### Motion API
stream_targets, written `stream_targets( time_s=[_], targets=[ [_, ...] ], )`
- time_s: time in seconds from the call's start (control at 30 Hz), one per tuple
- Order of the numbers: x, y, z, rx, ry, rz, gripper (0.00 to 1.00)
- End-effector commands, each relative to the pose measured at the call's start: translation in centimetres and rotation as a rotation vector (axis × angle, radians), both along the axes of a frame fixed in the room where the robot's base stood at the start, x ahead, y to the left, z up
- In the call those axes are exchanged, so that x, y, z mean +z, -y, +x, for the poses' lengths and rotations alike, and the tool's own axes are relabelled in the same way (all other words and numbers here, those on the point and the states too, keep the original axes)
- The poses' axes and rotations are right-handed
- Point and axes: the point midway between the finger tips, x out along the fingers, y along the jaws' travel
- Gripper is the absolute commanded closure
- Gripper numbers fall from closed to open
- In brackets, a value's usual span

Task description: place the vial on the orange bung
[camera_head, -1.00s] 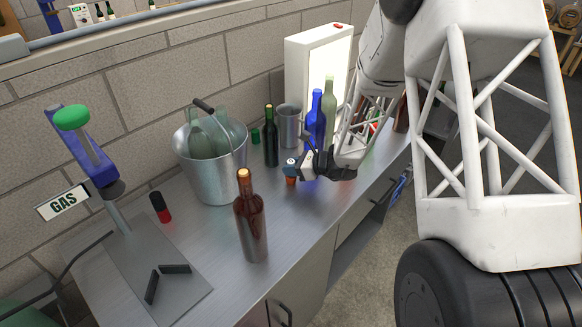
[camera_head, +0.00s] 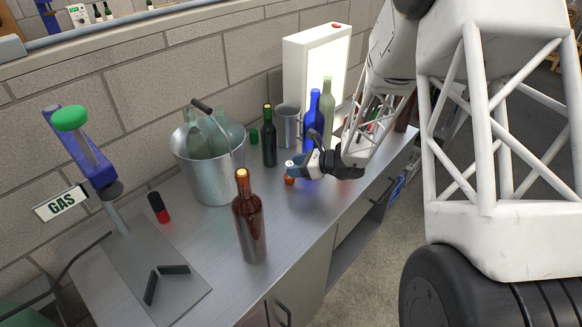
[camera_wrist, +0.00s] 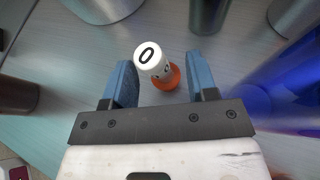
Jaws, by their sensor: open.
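The vial (camera_wrist: 150,57), white with a black 0 on its top, is between my fingers in the wrist view. The orange bung (camera_wrist: 168,80) is directly beneath it, and the vial appears to stand on it, roughly upright. The exact contact is hard to see. My gripper (camera_wrist: 161,66) is open, with a blue finger on each side and a gap beside the vial. In the head view my gripper (camera_head: 294,166) is low over the bench, just above the orange bung (camera_head: 289,181); the vial is largely hidden by the fingers there.
A blue bottle (camera_head: 311,120) stands close behind my gripper, with a pale green bottle (camera_head: 327,105) beside it. A dark green bottle (camera_head: 269,140) and metal mug (camera_head: 288,125) are behind. A brown bottle (camera_head: 249,220) and metal bucket (camera_head: 210,170) are left.

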Motion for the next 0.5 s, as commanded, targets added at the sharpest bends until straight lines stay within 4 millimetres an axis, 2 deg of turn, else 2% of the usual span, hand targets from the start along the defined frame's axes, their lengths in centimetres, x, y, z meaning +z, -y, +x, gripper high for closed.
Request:
stream_targets(
  time_s=[0.5],
  targets=[
    [2.7, 6.1, -2.5, -0.003, 0.000, 0.000, 0.47]
  ],
)
